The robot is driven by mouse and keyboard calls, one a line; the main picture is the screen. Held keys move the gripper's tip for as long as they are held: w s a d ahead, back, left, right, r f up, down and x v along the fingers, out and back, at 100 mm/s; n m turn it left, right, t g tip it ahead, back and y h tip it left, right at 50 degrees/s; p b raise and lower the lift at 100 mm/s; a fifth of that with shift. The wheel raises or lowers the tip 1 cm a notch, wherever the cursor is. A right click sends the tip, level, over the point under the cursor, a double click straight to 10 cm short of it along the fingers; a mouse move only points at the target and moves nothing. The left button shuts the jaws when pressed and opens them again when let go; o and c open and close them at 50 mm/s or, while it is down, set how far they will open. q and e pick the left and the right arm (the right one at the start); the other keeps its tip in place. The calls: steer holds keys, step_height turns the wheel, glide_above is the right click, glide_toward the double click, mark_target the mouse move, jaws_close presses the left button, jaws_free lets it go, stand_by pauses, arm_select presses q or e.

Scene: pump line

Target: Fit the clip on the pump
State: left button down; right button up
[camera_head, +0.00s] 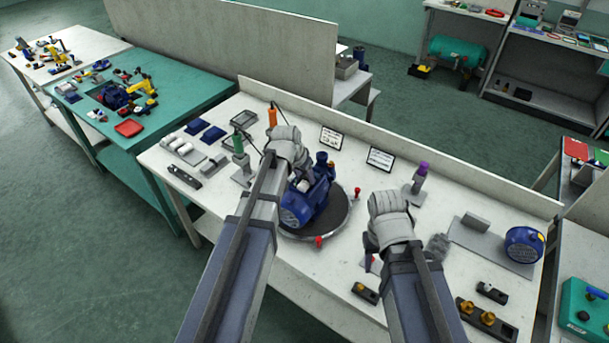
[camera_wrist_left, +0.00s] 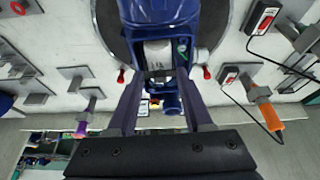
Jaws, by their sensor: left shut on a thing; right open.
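The blue pump (camera_head: 305,205) sits on a round dark turntable (camera_head: 338,228) with red knobs at its rim. My left gripper (camera_head: 296,168) is over the pump's upper end, its fingertips hidden in the head view. In the left wrist view my left gripper (camera_wrist_left: 160,78) is shut on a part at the pump (camera_wrist_left: 190,14), close to a grey labelled block (camera_wrist_left: 157,50). I cannot tell whether that part is the clip or belongs to the pump. My right gripper (camera_head: 372,252) is open, low over the bench right of the turntable, its fingers mostly hidden.
A purple-topped tool (camera_head: 421,178) and a green-handled one (camera_head: 239,150) stand on the bench. A blue round motor (camera_head: 524,245) lies on a grey plate at the right. A block with brass fittings (camera_head: 487,318) is at the front right. Small blocks and rollers lie at the left.

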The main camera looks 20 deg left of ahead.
arm_select(q)
steer(key=shift+f+b, duration=0.3)
steer(key=shift+f, duration=0.05)
stand_by(0.6)
steer(key=shift+c, duration=1.1)
jaws_free()
steer(key=shift+r, duration=0.15)
steer(key=shift+p+v, duration=2.8)
steer(key=shift+v, duration=0.15)
steer(key=p+v, duration=0.7)
steer(key=shift+s+r, duration=0.25)
steer(key=shift+r, duration=0.05)
steer(key=shift+a, duration=0.1)
